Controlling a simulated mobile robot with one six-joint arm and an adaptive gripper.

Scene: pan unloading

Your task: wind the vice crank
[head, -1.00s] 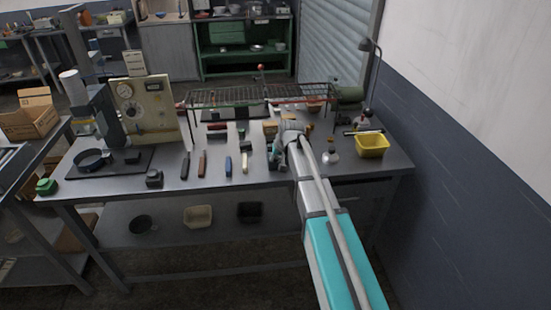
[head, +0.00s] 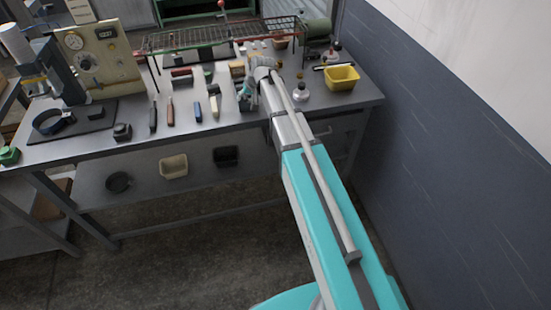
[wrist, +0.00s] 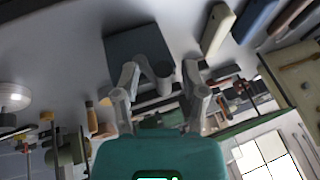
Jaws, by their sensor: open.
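My gripper (head: 247,93) is over the workbench (head: 190,137), right of the row of hand tools, in the head view. In the wrist view my gripper (wrist: 160,72) has its two fingers spread apart. A dark, square-edged block (wrist: 138,42) lies beyond the fingertips, and a short grey bent piece (wrist: 157,76) shows between the fingers. This may be the vice and its crank, but I cannot tell for sure. I cannot tell whether a finger touches it. In the head view my arm and gripper hide most of this spot.
Several hand tools, including a blue-handled one (head: 197,110), lie left of my gripper. A wire rack (head: 215,36) stands behind it. A yellow bin (head: 341,78) and a white flask (head: 301,93) are to the right. A press (head: 45,70) stands at the left.

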